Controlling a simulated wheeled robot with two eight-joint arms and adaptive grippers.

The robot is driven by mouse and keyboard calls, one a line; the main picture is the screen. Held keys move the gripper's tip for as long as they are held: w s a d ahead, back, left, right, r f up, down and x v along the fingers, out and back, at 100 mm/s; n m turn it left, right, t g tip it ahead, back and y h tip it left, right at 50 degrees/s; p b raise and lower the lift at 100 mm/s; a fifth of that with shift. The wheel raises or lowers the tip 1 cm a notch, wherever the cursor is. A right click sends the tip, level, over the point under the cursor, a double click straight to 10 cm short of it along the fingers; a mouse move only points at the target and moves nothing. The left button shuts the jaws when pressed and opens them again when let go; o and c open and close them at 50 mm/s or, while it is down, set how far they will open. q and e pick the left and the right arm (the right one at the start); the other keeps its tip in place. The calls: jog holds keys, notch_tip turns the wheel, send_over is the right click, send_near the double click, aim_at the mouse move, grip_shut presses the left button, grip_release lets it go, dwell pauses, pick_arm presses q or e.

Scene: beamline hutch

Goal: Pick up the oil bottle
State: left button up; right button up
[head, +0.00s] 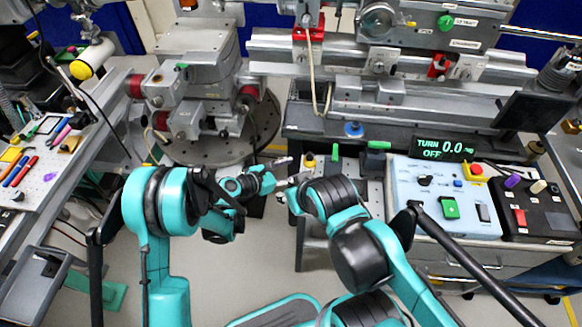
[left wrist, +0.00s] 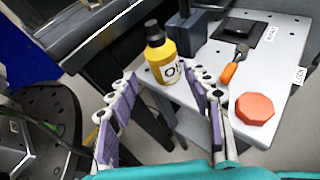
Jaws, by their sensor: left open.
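The oil bottle (left wrist: 165,60) is yellow with a black cap and a white label. In the left wrist view it stands upright near the edge of a light grey surface (left wrist: 262,75), beyond my fingertips. My left gripper (left wrist: 160,92) is open and empty. Its purple-padded fingers are spread wide, with the bottle seen between them and apart from them. In the head view my left gripper (head: 297,169) is small, near the middle. A small yellow item (head: 309,160) lies close by; I cannot tell whether it is the bottle. My right gripper does not show clearly.
An orange-handled tool (left wrist: 235,63), an orange-red octagonal piece (left wrist: 254,108) and a dark blue block (left wrist: 186,36) are near the bottle. In the head view a control box (head: 440,200) stands to the right, and a round perforated base (head: 240,150) stands behind my left arm.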

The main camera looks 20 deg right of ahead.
aim_at(304, 166)
pick_arm(q)
jog(key=shift+s+d+f, duration=0.15)
jog(key=shift+f, duration=0.35)
jog(key=shift+d+f+n, duration=0.2)
jog(key=shift+n, duration=0.1)
jog(key=b+x, duration=0.1)
jog(key=x, duration=0.2)
jog(key=b+x, duration=0.2)
jog(key=x, duration=0.1)
jog(key=shift+d+r, duration=0.1)
jog(key=shift+d, duration=0.3)
jog(key=shift+w+d, duration=0.2)
jog(key=shift+d, duration=0.15)
jog(key=c, duration=1.1)
